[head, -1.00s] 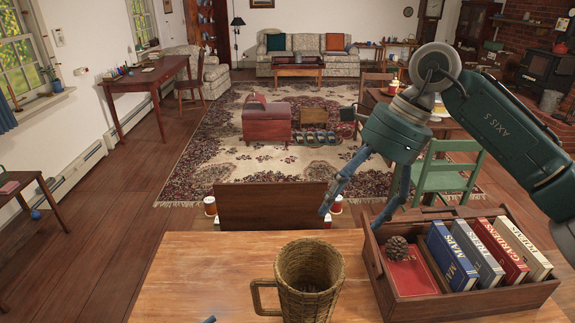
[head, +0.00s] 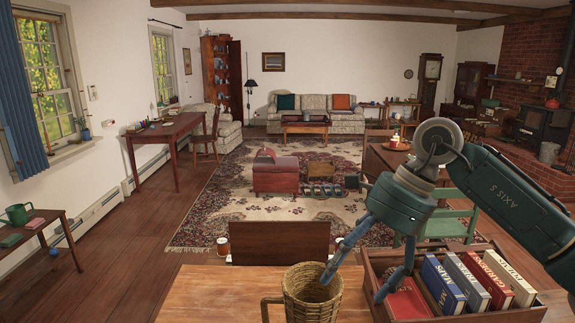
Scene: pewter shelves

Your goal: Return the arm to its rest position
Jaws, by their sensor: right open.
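My right gripper (head: 358,272) shows at the right centre of the head view. Its two blue fingers are spread apart with nothing between them. In the picture, one fingertip lies near the rim of the wicker mug (head: 312,296) and the other overlaps the wooden box (head: 467,316). I cannot tell whether either touches. My right arm reaches in from the right edge. My left gripper is not in view.
The wooden table (head: 205,291) fills the bottom middle, with bare surface left of the mug. The box holds several upright books (head: 443,284) and a red book (head: 409,302) lying flat. A green chair (head: 448,223) stands behind the box. Open floor (head: 125,255) lies to the left.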

